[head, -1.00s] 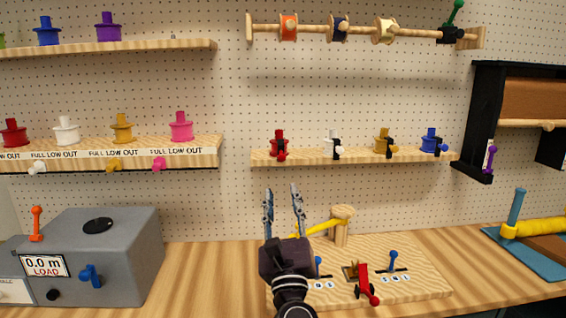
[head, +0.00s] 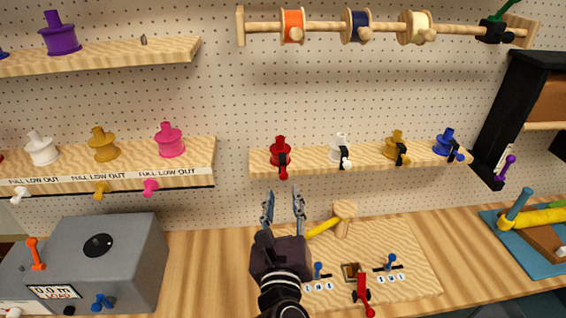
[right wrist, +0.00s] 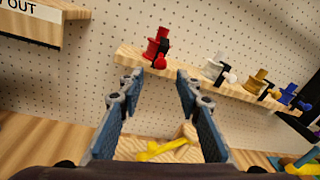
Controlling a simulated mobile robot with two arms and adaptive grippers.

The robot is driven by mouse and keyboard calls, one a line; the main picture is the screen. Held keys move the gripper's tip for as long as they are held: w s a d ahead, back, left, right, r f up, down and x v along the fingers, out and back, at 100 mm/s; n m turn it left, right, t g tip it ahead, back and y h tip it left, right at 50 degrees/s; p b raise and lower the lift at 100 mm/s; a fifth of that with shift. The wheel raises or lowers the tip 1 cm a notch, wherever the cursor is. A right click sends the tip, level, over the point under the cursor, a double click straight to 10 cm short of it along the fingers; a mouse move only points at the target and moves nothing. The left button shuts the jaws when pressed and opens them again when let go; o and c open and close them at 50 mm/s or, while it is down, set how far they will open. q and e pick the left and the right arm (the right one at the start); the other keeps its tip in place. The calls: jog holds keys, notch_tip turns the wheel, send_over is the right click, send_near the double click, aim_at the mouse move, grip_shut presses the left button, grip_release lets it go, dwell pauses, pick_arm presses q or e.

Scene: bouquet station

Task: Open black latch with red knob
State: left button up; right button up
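The black latch (head: 283,158) with a red knob (head: 283,172) is at the front of the middle shelf, by a red spool (head: 280,148). In the right wrist view, the red knob (right wrist: 159,62) shows just beyond and between the fingertips, with the red spool (right wrist: 156,44) above it. My right gripper (head: 283,205) is open and empty, pointing up at the shelf from below the latch. Its two fingers frame the right wrist view (right wrist: 160,88). It appears apart from the latch. My left gripper is not in view.
Along the same shelf (head: 310,164), similar black latches with white (head: 345,164), yellow (head: 405,160) and blue (head: 460,156) knobs stand to the right. A wooden mallet-like post (head: 344,212) and a board with small levers (head: 415,255) lie below. A grey box (head: 130,255) stands left.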

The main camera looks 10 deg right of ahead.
aim_at(284, 180)
jog(key=w, duration=0.2)
jog(key=w+p, duration=0.1)
jog(key=w, duration=0.1)
jog(key=w+p, duration=0.1)
jog(key=w, duration=0.1)
jog(key=shift+d+r, duration=0.1)
jog(key=shift+d, duration=0.3)
jog(key=shift+w, duration=0.4)
jog(key=c, duration=0.9)
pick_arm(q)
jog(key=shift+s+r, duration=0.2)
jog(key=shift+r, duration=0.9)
pick_arm(e)
grip_shut()
